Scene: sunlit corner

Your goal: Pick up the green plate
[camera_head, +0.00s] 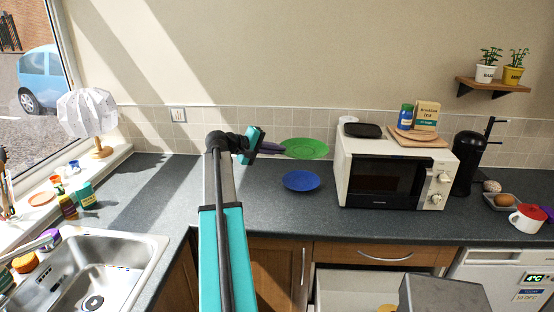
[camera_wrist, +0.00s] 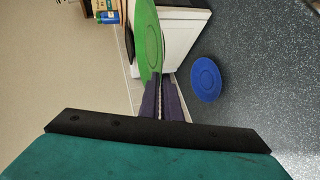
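The green plate (camera_head: 306,148) is up off the counter, in front of the tiled back wall and left of the microwave. My gripper (camera_head: 283,149) reaches it from the left and is shut on its near rim. In the wrist view the green plate (camera_wrist: 147,35) stretches out beyond the dark fingers (camera_wrist: 160,82), seen at a steep slant. The fingers are close together, with the plate's rim at their tips. The pinched bit of rim is hidden.
A blue plate (camera_head: 301,181) lies on the dark counter (camera_head: 258,205) below the green plate; it also shows in the wrist view (camera_wrist: 206,83). The white microwave (camera_head: 392,172) stands close on the right. A sink (camera_head: 95,277) and a lamp (camera_head: 90,115) are at left.

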